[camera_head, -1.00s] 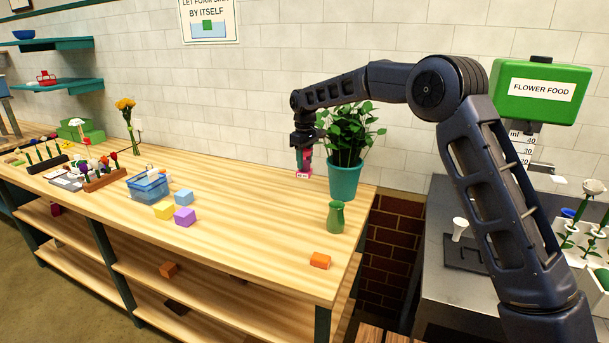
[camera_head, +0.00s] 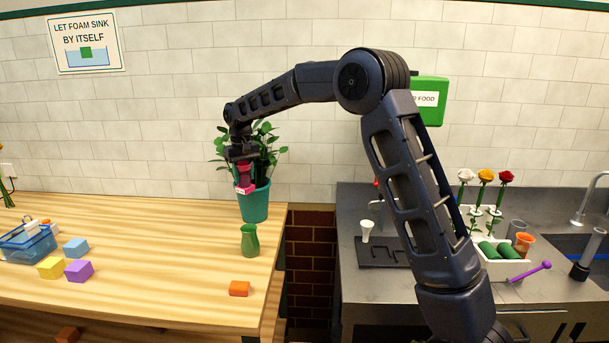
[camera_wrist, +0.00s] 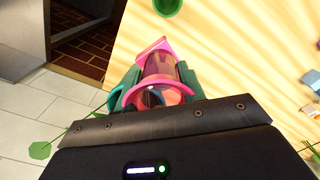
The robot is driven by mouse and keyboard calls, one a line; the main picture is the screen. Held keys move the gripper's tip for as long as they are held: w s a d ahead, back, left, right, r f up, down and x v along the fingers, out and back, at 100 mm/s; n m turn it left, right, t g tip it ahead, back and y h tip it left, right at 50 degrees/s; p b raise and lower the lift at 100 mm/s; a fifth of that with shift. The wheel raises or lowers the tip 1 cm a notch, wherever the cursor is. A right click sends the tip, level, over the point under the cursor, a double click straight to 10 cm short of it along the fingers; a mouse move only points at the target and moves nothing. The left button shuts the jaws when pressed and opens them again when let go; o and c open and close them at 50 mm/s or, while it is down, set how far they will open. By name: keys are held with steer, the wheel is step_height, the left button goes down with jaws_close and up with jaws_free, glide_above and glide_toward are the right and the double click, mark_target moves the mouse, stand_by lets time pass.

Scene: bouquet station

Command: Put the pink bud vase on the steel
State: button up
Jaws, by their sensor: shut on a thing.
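The pink bud vase (camera_head: 243,182) is held in my gripper (camera_head: 242,165), above the wooden table and in front of the potted plant. In the wrist view the pink vase (camera_wrist: 160,75) sits between the teal fingers of my gripper (camera_wrist: 158,92), its round rim toward the camera. The gripper is shut on it. The steel counter (camera_head: 355,282) stands to the right, beyond a gap with brick behind it. My arm crosses in front of part of the counter.

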steer(key=s+a+f+n, duration=0.1)
steer(key=s+a+n, duration=0.2)
steer(key=a+n, duration=0.4)
steer(key=a, duration=0.5)
steer(key=shift+d, duration=0.1)
step_height(320, 180, down, 20)
steer(key=shift+r, duration=0.15)
stand_by(0.4)
steer(key=shift+f, duration=0.25)
steer(key=o, duration=1.2)
